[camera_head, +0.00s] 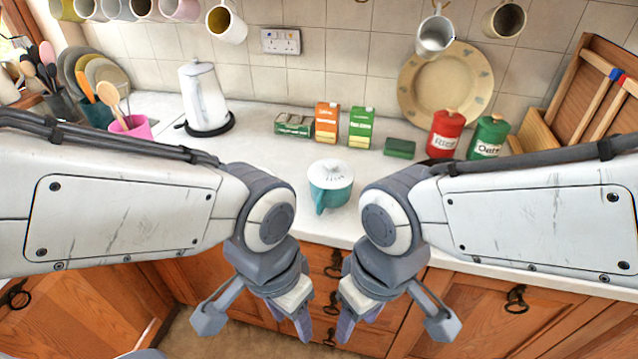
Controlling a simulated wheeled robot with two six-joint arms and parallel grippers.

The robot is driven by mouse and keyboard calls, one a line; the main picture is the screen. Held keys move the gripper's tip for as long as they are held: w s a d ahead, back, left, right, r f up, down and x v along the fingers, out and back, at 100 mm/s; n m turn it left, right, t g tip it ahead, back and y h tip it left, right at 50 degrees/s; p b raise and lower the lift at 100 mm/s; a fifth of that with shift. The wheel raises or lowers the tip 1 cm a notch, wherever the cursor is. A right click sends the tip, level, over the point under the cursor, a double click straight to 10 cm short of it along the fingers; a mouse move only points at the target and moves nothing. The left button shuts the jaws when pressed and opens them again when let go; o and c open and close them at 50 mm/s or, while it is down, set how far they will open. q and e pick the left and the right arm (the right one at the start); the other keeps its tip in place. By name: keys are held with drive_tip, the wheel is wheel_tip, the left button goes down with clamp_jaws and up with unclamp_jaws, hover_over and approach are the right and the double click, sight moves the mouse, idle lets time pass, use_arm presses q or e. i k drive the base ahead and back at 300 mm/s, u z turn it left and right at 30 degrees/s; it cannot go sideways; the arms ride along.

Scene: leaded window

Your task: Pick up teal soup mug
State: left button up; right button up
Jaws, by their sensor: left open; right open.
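The teal soup mug (328,192) stands upright on the white counter, with a pale lid on top and its handle toward me. It sits between my two forearms and is apart from both grippers. My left gripper (254,324) hangs open and empty in front of the cabinets, below the counter edge and left of the mug. My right gripper (392,326) hangs open and empty in front of the drawers, below and right of the mug.
A white kettle (203,97) stands at the back left. Orange (327,122) and green cartons, red (446,134) and green (488,138) canisters line the wall. A pink cup (130,127) holds utensils at left. Mugs hang above.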

sight(328, 190)
drive_tip(key=z, duration=0.4)
drive_tip(key=k, duration=0.5)
drive_tip(key=z, duration=1)
drive_tip(key=i, duration=1)
drive_tip(key=u, duration=0.95)
drive_tip(key=i, duration=0.35)
drive_tip(key=u, duration=0.3)
